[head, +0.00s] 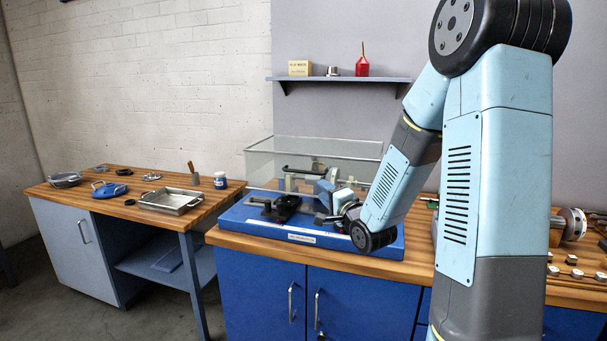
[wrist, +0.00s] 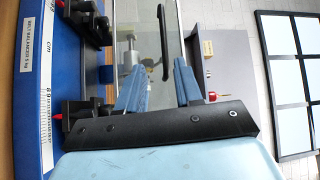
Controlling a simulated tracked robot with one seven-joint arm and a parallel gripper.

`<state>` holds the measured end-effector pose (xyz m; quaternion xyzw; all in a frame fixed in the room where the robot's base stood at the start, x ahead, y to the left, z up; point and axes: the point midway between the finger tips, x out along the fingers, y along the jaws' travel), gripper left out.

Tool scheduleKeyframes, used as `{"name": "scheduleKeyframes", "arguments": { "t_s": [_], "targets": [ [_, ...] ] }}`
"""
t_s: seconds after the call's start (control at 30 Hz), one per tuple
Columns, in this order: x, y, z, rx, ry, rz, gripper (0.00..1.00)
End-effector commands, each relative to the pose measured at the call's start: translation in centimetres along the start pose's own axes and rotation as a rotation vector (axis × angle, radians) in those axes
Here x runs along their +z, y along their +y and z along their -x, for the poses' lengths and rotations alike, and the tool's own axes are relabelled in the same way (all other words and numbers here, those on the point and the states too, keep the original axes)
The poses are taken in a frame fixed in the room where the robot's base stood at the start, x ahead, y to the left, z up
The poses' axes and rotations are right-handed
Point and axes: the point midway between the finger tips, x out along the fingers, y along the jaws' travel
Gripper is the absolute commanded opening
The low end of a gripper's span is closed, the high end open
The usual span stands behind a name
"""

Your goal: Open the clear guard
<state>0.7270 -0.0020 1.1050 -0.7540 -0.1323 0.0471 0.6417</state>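The clear guard (head: 262,160) is a transparent box standing over the back of the blue balancer base (head: 262,232), and it looks closed down. Its black bar handle (head: 304,173) shows on the front side. In the wrist view, which is turned sideways, the handle (wrist: 164,42) lies ahead of my gripper (wrist: 154,72), roughly between the lines of its two blue-grey fingers. The fingers are apart with nothing between them. The gripper appears short of the handle, not touching it. In the head view my wrist hides part of the base's right side.
Black supports (head: 283,206) stand on the base in front of the guard. A side bench at left holds a metal tray (head: 171,200), a blue jar (head: 220,180) and small parts. A wall shelf (head: 338,79) with a red bottle (head: 362,66) hangs above the guard.

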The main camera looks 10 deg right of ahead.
Motion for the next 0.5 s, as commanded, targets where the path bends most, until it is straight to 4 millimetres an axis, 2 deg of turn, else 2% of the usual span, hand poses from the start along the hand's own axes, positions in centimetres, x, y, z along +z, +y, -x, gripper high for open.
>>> {"name": "scheduleKeyframes", "arguments": {
  "t_s": [0.27, 0.5],
  "targets": [
    [-0.2, -0.1, -1.0, -0.037, -0.001, -0.046, 0.35],
    [-0.2, -0.2, -4.8, -0.037, -0.001, -0.044, 0.35]
  ]
}}
